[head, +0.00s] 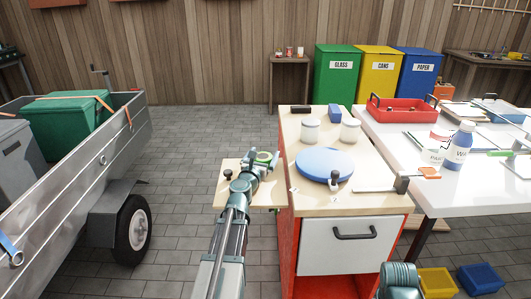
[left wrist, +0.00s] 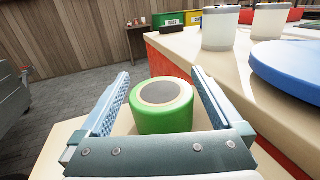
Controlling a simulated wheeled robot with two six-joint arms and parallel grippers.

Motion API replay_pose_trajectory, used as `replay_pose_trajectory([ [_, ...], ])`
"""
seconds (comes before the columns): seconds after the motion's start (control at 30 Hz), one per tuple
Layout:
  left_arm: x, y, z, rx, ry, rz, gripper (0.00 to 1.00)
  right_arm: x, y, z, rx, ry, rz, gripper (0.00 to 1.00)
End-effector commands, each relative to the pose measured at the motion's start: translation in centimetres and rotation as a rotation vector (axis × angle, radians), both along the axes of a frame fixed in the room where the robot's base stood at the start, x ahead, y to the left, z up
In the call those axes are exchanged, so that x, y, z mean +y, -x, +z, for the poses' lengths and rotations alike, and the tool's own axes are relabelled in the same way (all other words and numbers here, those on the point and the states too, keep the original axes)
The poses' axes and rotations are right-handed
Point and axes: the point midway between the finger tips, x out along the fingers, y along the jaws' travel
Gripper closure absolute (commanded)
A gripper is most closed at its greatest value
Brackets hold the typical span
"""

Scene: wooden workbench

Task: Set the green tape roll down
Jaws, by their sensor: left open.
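The green tape roll (left wrist: 163,123) lies flat on a pale wooden side board (head: 228,195), with its round dark-centred face up. My left gripper (left wrist: 160,75) is open, with one blue-lined finger on each side of the roll. A gap shows between the left finger and the roll; the right finger is very close, and I cannot tell whether it touches. In the head view my left gripper (head: 262,164) is over the side board, left of the red cabinet, and partly hides the roll.
The wooden cabinet top (head: 310,203) beside the board stands higher and holds a blue disc (head: 324,163), two white jars and a clamp (head: 395,186). A trailer (head: 88,165) stands at the left. The floor between is clear.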

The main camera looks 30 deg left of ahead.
Motion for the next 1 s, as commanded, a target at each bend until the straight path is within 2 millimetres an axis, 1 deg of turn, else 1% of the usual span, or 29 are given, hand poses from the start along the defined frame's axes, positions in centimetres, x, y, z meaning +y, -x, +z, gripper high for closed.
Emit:
replay_pose_trajectory([
  [0.03,-0.4,1.3,0.0,0.0,0.0,0.001,0.0,0.0,0.0,0.0,0.0,0.0,0.0,0.5],
  [0.2,-1.3,4.7,0.0,0.0,0.0,0.0,0.0,0.0,0.0,0.0,0.0,0.0,0.0,0.5],
  [0.4,-2.0,8.0,0.0,0.0,0.0,0.0,0.0,0.0,0.0,0.0,0.0,0.0,0.0,0.5],
  [0.5,-2.3,9.1,0.0,0.0,0.0,-0.001,0.0,0.0,0.0,0.0,0.0,0.0,0.0,0.5],
  [0.63,-2.3,9.6,0.0,0.0,0.0,-0.001,0.0,0.0,0.0,0.0,0.0,0.0,0.0,0.5],
  [1.0,-2.3,9.5,0.0,0.0,0.0,-0.001,0.0,0.0,0.0,0.0,0.0,0.0,0.0,0.5],
])
